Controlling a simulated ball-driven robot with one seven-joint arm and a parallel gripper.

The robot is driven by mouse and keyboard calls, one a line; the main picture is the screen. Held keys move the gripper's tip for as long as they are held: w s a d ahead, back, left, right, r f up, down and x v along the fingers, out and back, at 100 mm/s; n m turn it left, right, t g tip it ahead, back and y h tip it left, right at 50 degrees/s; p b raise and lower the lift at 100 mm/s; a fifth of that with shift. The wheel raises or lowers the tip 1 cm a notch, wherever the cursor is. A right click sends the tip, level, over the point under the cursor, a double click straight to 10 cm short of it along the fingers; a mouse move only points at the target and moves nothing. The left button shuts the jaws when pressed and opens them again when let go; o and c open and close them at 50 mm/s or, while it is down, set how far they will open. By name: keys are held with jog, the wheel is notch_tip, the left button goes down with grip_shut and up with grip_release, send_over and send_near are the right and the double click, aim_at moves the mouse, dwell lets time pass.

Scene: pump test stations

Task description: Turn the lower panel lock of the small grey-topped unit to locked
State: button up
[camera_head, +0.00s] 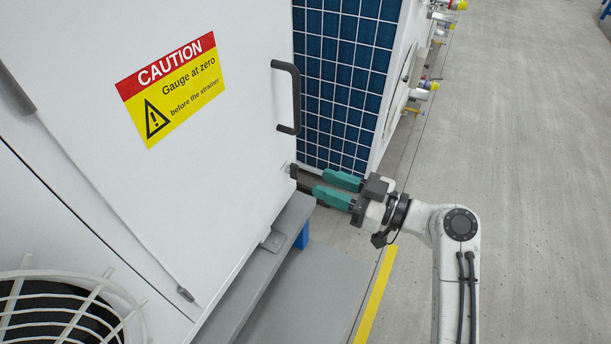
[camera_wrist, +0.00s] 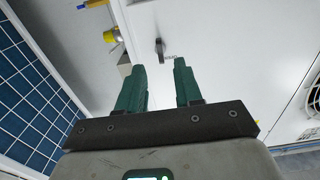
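The white unit's side panel (camera_head: 215,190) fills the left of the head view; its top is out of view. A small dark lock lever (camera_head: 293,171) sits low on the panel's right edge, below the black handle (camera_head: 297,97). In the wrist view the lock lever (camera_wrist: 160,46) stands out from the white panel, with small marks beside it. My gripper (camera_head: 320,182) is open and empty, its two green fingers pointing at the lock. In the wrist view the lever shows just beyond the gap between the fingertips (camera_wrist: 159,62), apart from both. I cannot read the lock's setting.
A grey base ledge (camera_head: 255,270) runs under the panel. A blue-grid unit (camera_head: 345,80) stands close behind the gripper. A yellow fitting (camera_wrist: 111,36) shows left of the fingers in the wrist view. The concrete floor (camera_head: 530,170) at the right is clear.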

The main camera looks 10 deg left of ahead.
aim_at(294, 171)
jog(key=x, duration=0.5)
jog(key=shift+w+a, duration=0.15)
jog(key=shift+a, duration=0.15)
grip_shut()
